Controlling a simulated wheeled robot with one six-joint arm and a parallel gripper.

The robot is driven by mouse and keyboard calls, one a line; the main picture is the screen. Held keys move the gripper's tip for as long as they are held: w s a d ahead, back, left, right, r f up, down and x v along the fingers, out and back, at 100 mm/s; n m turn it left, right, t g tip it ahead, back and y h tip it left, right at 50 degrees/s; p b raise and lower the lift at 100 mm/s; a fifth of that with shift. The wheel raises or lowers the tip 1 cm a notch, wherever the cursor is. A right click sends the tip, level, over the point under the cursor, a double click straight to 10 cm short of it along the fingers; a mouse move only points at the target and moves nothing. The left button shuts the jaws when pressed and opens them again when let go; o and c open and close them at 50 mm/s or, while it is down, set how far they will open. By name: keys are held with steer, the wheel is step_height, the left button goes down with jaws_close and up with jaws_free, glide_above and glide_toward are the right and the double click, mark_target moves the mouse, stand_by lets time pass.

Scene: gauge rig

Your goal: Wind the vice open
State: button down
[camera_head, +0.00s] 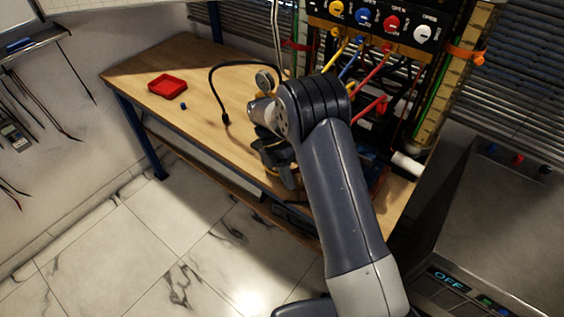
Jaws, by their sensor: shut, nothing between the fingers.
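My arm reaches over the bench and covers much of its right half. My gripper (287,179) is a small dark shape at the bench's front edge, left of my forearm. It is shut with nothing in it. I cannot make out the vice clearly. A blue and dark part (378,178) shows just right of my forearm and may belong to it, but most of that area is hidden. The vice's handle and jaw gap cannot be told from this view, nor whether my gripper touches anything.
The wooden bench (160,70) is mostly clear at left, with a red tray (167,86) and a small blue piece (183,106). A black cable (216,92) and a round gauge (264,80) stand behind my wrist. A panel with coloured knobs (385,22) and hoses rises at back right.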

step_height(320, 180, up, 7)
steer(key=w+a+m+t+b, duration=0.1)
steer(key=w+a+m+b, duration=0.1)
steer(key=w+m+b, duration=0.1)
steer(key=s+r+m+t+y+b, duration=0.35)
steer(key=s+m+t+b, duration=0.3)
steer(key=m, duration=0.75)
steer(key=b, duration=0.2)
glide_above(293, 203)
steer(key=w+a, duration=0.1)
steer(key=a, duration=0.2)
step_height(293, 203, down, 10)
steer(key=shift+s+d+f+g, duration=0.15)
steer(key=shift+d+f+g, duration=0.1)
steer(key=shift+d+f, duration=0.2)
steer(key=shift+s+d+f+g, duration=0.2)
steer(key=shift+d+f, duration=0.15)
steer(key=shift+d, duration=0.2)
steer(key=shift+s+d+f, duration=0.1)
steer(key=shift+d+f, duration=0.25)
steer(key=shift+f, duration=0.1)
steer(key=shift+f+h+p, duration=0.1)
steer(key=shift+h+p, duration=0.15)
steer(key=shift+p, duration=0.25)
